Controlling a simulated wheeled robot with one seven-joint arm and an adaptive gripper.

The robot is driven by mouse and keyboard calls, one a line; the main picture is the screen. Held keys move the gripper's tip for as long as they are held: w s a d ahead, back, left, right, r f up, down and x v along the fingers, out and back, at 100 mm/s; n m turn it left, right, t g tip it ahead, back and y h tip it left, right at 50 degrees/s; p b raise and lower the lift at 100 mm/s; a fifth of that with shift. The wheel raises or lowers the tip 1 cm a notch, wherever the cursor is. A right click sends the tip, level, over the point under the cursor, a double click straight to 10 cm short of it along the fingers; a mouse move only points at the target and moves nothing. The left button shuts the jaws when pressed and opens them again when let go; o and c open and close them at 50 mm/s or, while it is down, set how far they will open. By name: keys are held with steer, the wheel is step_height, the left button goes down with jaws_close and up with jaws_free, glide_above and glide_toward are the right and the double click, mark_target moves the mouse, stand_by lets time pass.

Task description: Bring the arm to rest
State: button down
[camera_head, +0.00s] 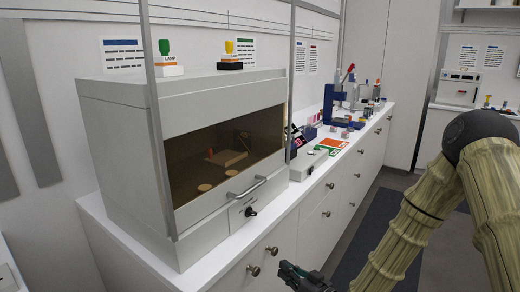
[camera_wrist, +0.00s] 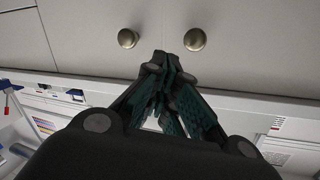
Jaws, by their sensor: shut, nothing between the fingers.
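My gripper (camera_head: 308,277) shows at the bottom of the head view, in front of the white cabinet drawers and clear of the counter. In the wrist view my gripper (camera_wrist: 163,66) has its dark fingertips together, with nothing between them. Two round knobs on a pale cabinet front show beyond the fingertips, a left knob (camera_wrist: 127,38) and a right knob (camera_wrist: 195,39). My arm comes down from the right of the head view.
Farther along are a blue stand (camera_head: 329,105) and several small jars. A dark mat (camera_head: 372,235) lies on the floor.

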steer(key=s+d+f+m+g+h, duration=0.2)
steer(key=s+f+g+h, duration=0.15)
steer(key=s+f, duration=0.75)
steer(key=s+d+f+m+g+h+p, duration=0.1)
steer(key=s+d+f+g+h, duration=0.1)
steer(key=s, duration=0.8)
steer(key=s+d+f+m+g+h+p, duration=0.1)
steer(key=s+d+f+g, duration=0.3)
steer(key=s, duration=0.6)
steer(key=s+d+f+m+g+h+p, duration=0.1)
steer(key=s+d+f+g+h, duration=0.2)
steer(key=s+d+f, duration=0.3)
steer(key=s+f+h, duration=0.1)
steer(key=s, duration=0.2)
steer(key=shift+s+d+f, duration=0.15)
steer(key=shift+s+f, duration=0.2)
steer(key=shift+s, duration=0.05)
